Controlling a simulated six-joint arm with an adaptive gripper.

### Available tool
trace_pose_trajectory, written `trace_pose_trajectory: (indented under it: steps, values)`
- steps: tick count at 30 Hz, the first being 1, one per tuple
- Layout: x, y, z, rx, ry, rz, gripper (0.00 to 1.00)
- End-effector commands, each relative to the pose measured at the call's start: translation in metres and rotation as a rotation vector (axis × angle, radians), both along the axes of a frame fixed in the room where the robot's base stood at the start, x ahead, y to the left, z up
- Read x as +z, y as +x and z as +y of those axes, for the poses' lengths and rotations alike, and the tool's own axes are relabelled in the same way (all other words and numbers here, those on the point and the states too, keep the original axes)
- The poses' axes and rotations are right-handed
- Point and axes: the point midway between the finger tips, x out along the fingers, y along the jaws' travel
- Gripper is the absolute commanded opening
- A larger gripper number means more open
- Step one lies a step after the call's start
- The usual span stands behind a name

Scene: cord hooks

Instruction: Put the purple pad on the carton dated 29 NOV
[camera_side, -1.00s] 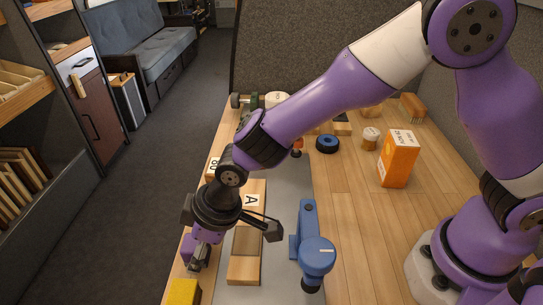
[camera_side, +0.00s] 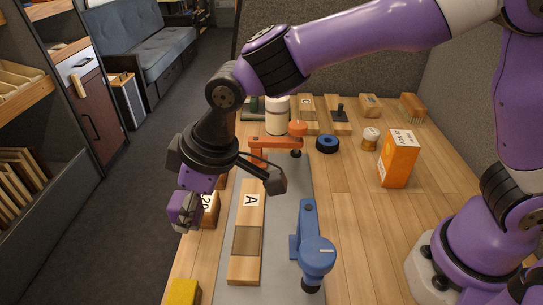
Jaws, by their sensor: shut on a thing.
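My gripper (camera_side: 184,212) is at the left edge of the bench, raised above it and tilted. Its fingers are shut on a small purple thing, apparently the purple pad, but it blends with the purple gripper parts and its outline is unclear. An orange carton (camera_side: 397,162) with a white printed panel stands upright at the right of the bench, well apart from my gripper. It is the only carton I can make out; its date print is too small to read surely.
A board marked A (camera_side: 246,265), a blue tool (camera_side: 316,258) and an orange clamp (camera_side: 275,145) lie across the middle. A numbered block (camera_side: 210,210) sits beside my gripper. A yellow block (camera_side: 184,292) is at the front left. Bare bench lies between blue tool and carton.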

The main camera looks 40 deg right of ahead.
Motion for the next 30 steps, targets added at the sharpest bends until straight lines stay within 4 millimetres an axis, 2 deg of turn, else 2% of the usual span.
trace_pose_trajectory:
  steps: [2,5,8,10,14,18,21,25,30]
  values:
    - [0.009,0.008,-0.016,-0.067,0.002,-0.002,0.08]
    - [0.018,0.02,-0.049,-0.215,0.001,-0.003,0.08]
    - [0.03,0.032,-0.098,-0.429,0.003,-0.004,0.08]
    - [0.039,0.035,-0.138,-0.604,0.003,-0.004,0.08]
    - [0.056,0.027,-0.215,-0.968,0.004,-0.005,0.08]
    - [0.075,-0.005,-0.294,-1.393,0.005,-0.006,0.08]
    - [0.086,-0.038,-0.338,-1.688,0.004,-0.005,0.08]
    - [0.096,-0.081,-0.375,-2.011,0.004,-0.004,0.08]
    - [0.102,-0.118,-0.395,-2.266,0.0,-0.002,0.08]
